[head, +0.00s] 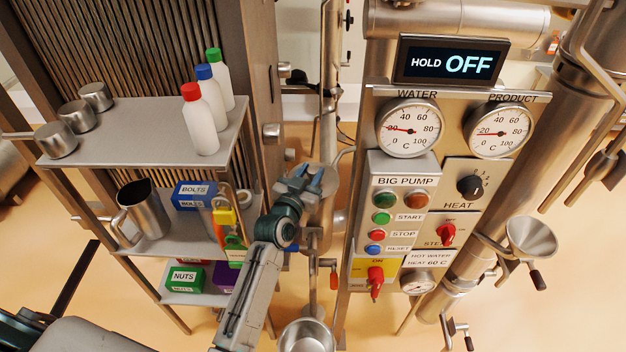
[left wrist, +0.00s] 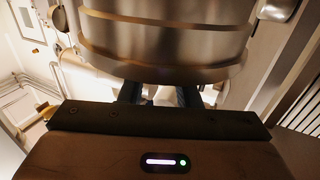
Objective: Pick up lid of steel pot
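My left gripper (head: 312,180) is in the middle of the head view, in front of a steel vessel (head: 326,207) that it partly hides. Its two fingers look apart, with nothing clearly held. In the left wrist view the fingers (left wrist: 160,94) also stand apart, with a pale patch between them. A large banded steel cylinder (left wrist: 165,40) fills the top of that view, close beyond the fingers. I cannot tell whether it is the steel pot, and I cannot make out a separate lid. My right gripper is not in view.
A shelf rack (head: 130,130) at left holds small steel pans (head: 78,116), bottles (head: 200,122), a steel jug (head: 142,212) and boxes (head: 195,194). A control panel (head: 398,170) stands right of the gripper. A steel bowl (head: 306,336) is at the bottom, and a funnel (head: 531,236) at right.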

